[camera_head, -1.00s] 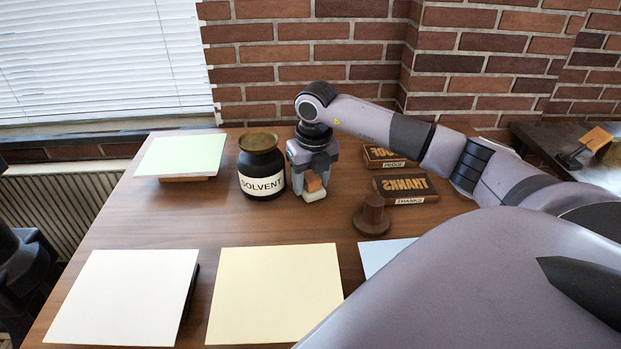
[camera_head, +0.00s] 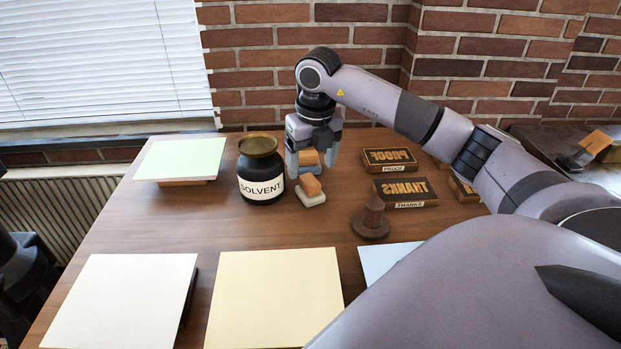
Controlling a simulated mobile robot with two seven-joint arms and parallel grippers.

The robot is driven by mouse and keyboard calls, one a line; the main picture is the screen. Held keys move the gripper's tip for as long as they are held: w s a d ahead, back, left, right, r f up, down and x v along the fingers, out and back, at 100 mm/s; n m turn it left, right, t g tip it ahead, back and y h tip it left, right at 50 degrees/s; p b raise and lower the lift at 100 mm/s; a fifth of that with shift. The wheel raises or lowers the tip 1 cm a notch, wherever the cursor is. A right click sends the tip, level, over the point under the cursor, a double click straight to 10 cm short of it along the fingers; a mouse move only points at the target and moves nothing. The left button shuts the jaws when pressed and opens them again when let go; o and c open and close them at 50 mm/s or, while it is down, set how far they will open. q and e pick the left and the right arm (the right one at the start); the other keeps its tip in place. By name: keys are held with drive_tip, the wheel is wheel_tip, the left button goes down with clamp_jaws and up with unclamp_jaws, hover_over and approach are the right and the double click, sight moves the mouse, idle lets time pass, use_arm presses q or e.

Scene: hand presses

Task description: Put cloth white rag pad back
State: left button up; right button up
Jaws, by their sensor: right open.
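A pad with a white cloth base and a tan block on top (camera_head: 311,192) sits on the table just right of the solvent jar. My right gripper (camera_head: 312,162) is open and is raised above and behind this pad, apart from it. A second tan block (camera_head: 308,157) shows between and behind its fingers; its base is mostly hidden. My left gripper is not in view.
The solvent jar (camera_head: 261,172) stands close on the left. A brown knob-shaped stamp (camera_head: 371,219) and the THANKS block (camera_head: 404,192) and PROOF block (camera_head: 389,160) are to the right. White (camera_head: 122,300), cream (camera_head: 273,297), blue (camera_head: 386,260) and green (camera_head: 181,159) sheets lie around.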

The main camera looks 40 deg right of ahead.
sight(313, 183)
drive_tip(key=r, duration=0.5)
drive_tip(key=shift+s+a+r, duration=0.1)
drive_tip(key=shift+s+r, duration=0.15)
drive_tip(key=shift+s, duration=0.05)
